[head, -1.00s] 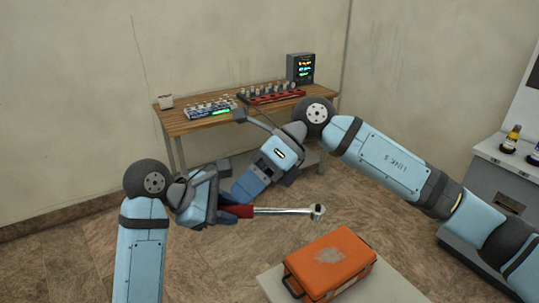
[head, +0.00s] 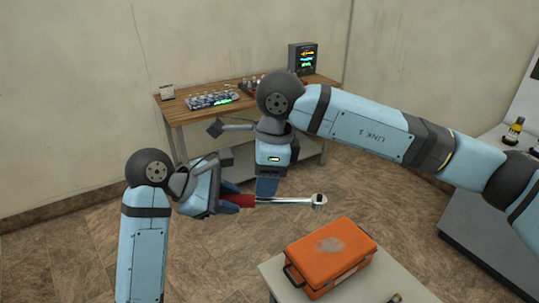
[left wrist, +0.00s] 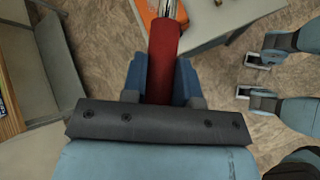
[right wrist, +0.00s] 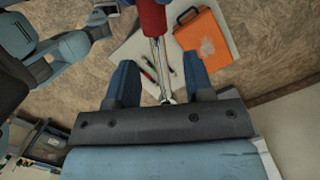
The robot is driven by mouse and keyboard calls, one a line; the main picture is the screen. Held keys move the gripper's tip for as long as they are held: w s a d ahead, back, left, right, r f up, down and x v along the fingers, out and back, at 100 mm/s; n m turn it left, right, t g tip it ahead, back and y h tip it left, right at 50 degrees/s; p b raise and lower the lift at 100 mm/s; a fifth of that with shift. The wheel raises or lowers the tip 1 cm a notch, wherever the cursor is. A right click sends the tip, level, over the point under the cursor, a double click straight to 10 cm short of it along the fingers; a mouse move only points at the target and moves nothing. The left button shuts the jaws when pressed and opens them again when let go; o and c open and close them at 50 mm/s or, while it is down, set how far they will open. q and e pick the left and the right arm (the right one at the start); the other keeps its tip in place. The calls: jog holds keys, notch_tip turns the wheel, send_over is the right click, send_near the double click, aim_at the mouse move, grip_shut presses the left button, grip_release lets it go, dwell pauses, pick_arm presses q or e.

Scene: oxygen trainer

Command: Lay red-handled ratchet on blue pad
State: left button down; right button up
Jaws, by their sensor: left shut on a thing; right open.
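The ratchet has a red handle (head: 240,201) and a chrome shank with a round head (head: 318,201). My left gripper (head: 230,203) is shut on the handle and holds the ratchet in the air, roughly level, head to the right. The left wrist view shows the red handle (left wrist: 162,60) between the blue fingers. My right gripper (head: 266,188) is open, fingers down, close by the shank. In the right wrist view the shank (right wrist: 158,62) runs between its fingers in the picture; I cannot tell whether it is at their depth. I see no blue pad.
An orange case (head: 330,256) stands on a pale table (head: 365,288) below and right of the ratchet. A wooden workbench (head: 185,114) with a lit monitor (head: 302,58) and small parts is against the back wall.

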aim_at(265, 201)
jog(key=shift+a+f, duration=0.2)
jog(key=shift+f, duration=1.05)
jog(key=shift+a+f, duration=0.2)
jog(key=shift+f, duration=1)
grip_shut()
pick_arm(q)
jog(key=c, duration=0.8)
grip_release()
